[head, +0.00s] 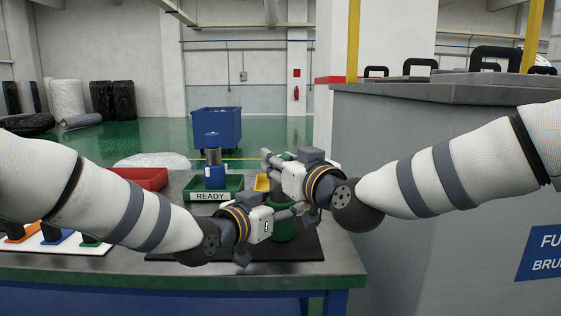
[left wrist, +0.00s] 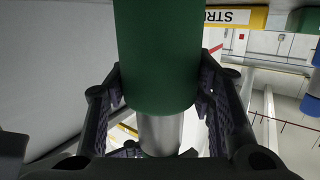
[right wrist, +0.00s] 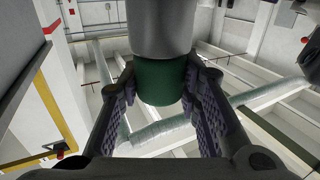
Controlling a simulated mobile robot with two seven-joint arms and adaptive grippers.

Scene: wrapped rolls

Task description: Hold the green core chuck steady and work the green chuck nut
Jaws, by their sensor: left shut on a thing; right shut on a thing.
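The green core chuck (head: 284,229) stands upright on a dark mat. Its thick green body (left wrist: 158,50) fills the left wrist view, with a silver section (left wrist: 160,130) beyond it. My left gripper (head: 272,220) is shut on the green body from the left. The green chuck nut (right wrist: 160,82) sits at the end of the silver section (right wrist: 160,25) in the right wrist view. My right gripper (right wrist: 160,95) is shut around the nut, one finger on each side, above my left gripper. In the head view, my right gripper mostly hides the nut and silver section.
A green tray marked READY (head: 212,196) lies behind my left gripper. A blue chuck (head: 214,172) stands upright at that tray. A yellow tray (head: 262,183) and red tray (head: 150,178) lie nearby. A large grey cabinet (head: 400,150) borders the table's right side.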

